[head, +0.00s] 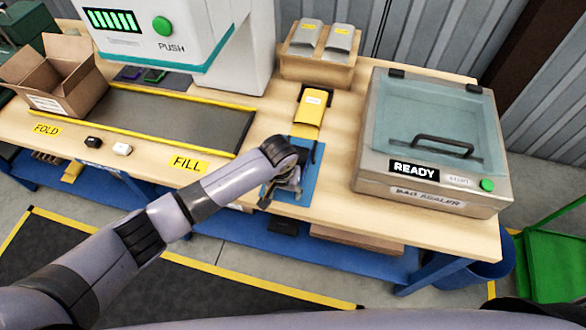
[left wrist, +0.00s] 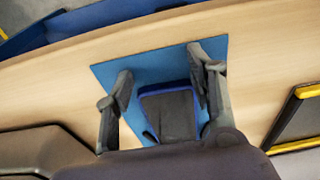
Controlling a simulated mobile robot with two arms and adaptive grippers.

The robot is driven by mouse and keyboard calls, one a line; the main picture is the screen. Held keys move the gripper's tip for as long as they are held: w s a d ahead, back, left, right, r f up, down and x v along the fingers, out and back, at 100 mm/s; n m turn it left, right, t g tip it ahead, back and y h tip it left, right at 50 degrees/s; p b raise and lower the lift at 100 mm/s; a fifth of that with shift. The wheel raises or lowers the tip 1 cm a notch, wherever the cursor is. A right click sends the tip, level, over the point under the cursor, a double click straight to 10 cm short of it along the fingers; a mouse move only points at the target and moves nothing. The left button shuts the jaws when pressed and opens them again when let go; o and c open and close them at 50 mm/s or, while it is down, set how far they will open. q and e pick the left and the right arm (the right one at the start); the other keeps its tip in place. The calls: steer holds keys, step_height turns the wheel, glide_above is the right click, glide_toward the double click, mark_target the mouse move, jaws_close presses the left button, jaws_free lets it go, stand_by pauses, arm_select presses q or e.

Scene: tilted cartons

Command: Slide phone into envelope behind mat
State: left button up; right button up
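The blue mat (head: 273,190) lies at the front of the bench, partly hidden under my left arm. In the left wrist view, a dark phone-like slab with a blue rim (left wrist: 167,115) lies over the blue mat (left wrist: 150,60). My left gripper (left wrist: 161,64) is open, with one finger on each side of this slab; I cannot tell whether they touch it. In the head view my left gripper (head: 283,190) is low over the mat and hides most of the phone. The yellow envelope (head: 309,112) lies behind the mat, with a pale label; its opening is unclear. My right gripper is out of view.
A bag sealer (head: 430,140) with a glass lid and READY sign stands to the right. A wooden rack (head: 315,68) with two pouches is behind the envelope. A yellow-edged conveyor (head: 170,118), a white machine (head: 190,35) and an open carton (head: 60,75) are left.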

arm_select(q)
steer(key=shift+w+d+b, duration=0.3)
steer(key=shift+w+b, duration=0.15)
steer(key=shift+w, duration=0.35)
steer(key=shift+w+d+b, duration=0.25)
steer(key=shift+w+b, duration=0.15)
steer(key=shift+w, duration=0.35)
steer(key=shift+w+d, duration=0.1)
steer(key=shift+w, duration=0.15)
steer(key=shift+w+d+f+b, duration=0.1)
steer(key=shift+w+d+b, duration=0.15)
steer(key=shift+w+b, duration=0.55)
steer(key=shift+w+d+b, duration=0.25)
steer(key=shift+w+b, duration=0.4)
steer(key=shift+w, duration=0.2)
steer(key=shift+w+d+b, duration=0.25)
steer(key=shift+w+b, duration=0.35)
steer(key=shift+w, duration=0.1)
